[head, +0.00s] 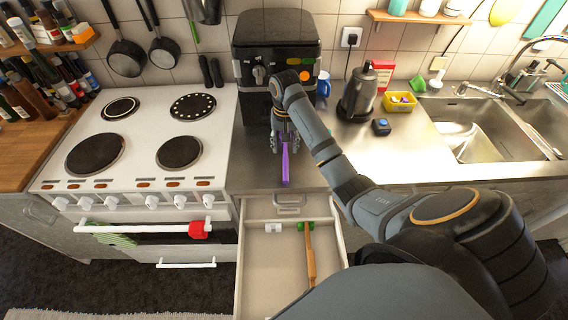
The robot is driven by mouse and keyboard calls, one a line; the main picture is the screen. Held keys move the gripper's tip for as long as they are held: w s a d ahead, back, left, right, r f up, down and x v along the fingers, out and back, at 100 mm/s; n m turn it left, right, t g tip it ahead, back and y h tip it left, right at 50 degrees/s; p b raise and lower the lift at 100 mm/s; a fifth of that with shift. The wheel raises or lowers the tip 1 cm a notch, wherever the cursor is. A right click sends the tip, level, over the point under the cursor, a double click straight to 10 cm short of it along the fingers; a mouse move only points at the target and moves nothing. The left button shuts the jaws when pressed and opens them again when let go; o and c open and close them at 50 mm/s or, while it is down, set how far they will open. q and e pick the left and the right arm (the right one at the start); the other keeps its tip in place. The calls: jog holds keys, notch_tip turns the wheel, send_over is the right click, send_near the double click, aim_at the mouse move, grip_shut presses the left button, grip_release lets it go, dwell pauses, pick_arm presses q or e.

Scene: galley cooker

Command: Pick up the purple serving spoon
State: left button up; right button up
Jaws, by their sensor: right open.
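The purple serving spoon (285,166) lies on the steel counter in front of the black coffee machine. Its handle end points toward the front edge of the counter. My right gripper (284,146) points down over the far part of the spoon with its fingers apart. The fingers hide part of the spoon, and I cannot tell whether they touch it. My left gripper is out of view.
The coffee machine (275,48) stands close behind the gripper. A white cooker (140,137) is at the left. An open drawer (240,262) holding a wooden-handled utensil (310,257) juts out below. A kettle (359,95) and a small dark box with a blue top (381,126) stand right.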

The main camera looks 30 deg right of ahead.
aim_at(286, 157)
jog(key=shift+s+f+b, duration=0.3)
jog(key=shift+f+b, duration=0.2)
jog(key=shift+b, duration=0.3)
notch_tip(286, 157, down, 4)
jog(key=b, duration=0.3)
jog(key=shift+w+r, duration=0.1)
jog(key=shift+w, duration=0.15)
jog(key=shift+r, duration=0.1)
jog(key=shift+c, duration=0.4)
jog(key=shift+s, duration=0.2)
jog(key=shift+c, duration=1.3)
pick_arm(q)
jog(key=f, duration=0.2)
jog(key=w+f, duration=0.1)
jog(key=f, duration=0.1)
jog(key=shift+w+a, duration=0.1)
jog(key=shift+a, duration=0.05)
pick_arm(e)
grip_shut()
